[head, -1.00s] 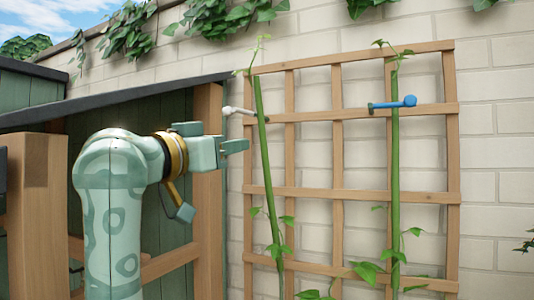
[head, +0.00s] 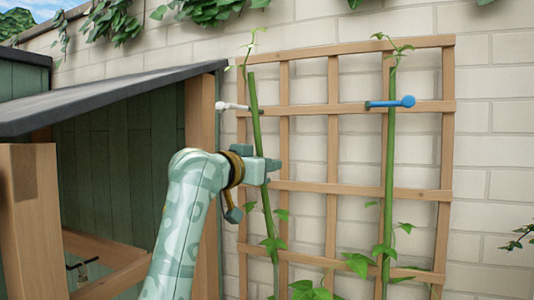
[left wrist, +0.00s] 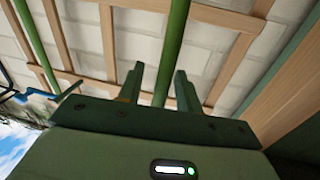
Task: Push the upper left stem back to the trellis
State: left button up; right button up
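The left stem (head: 255,125) is a green stalk in front of the trellis (head: 332,150), leaning left toward its top. My left gripper (head: 271,165) is at the stem's middle height, below the white peg (head: 233,107), and hides a short piece of the stem. In the left wrist view the two fingers (left wrist: 158,88) are apart, with the stem (left wrist: 172,50) showing in the gap between them. I cannot tell whether the fingers touch it. The right gripper is not in view.
A second green stem (head: 390,150) stands at the right by a blue peg (head: 391,102). A green shed with a dark roof (head: 120,95) and wooden posts (head: 200,130) is close on the left. A pale brick wall (head: 490,130) is behind the trellis.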

pick_arm(q)
jog(key=shift+w+d, duration=0.3)
jog(key=shift+w, duration=0.2)
jog(key=shift+w+a, duration=0.1)
jog(key=shift+a, duration=0.05)
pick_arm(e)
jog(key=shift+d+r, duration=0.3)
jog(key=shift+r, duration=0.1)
pick_arm(q)
grip_shut()
jog(key=shift+w+d+r+g+y, duration=0.2)
jog(key=shift+w+d+g, duration=0.15)
jog(key=shift+w, duration=0.5)
jog(key=shift+w+d+r+g+y, duration=0.1)
jog(key=shift+w+d+g+y, duration=0.15)
jog(key=shift+w, duration=0.65)
jog(key=shift+w+d+r+g+y, duration=0.15)
jog(key=shift+w+d+g, duration=0.25)
jog(key=shift+w, duration=0.45)
jog(key=shift+w+d+f+n+g, duration=0.15)
jog(key=shift+w+n+g, duration=0.15)
jog(key=shift+w, duration=0.3)
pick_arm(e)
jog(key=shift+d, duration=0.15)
pick_arm(q)
grip_release()
jog(key=shift+s, duration=0.15)
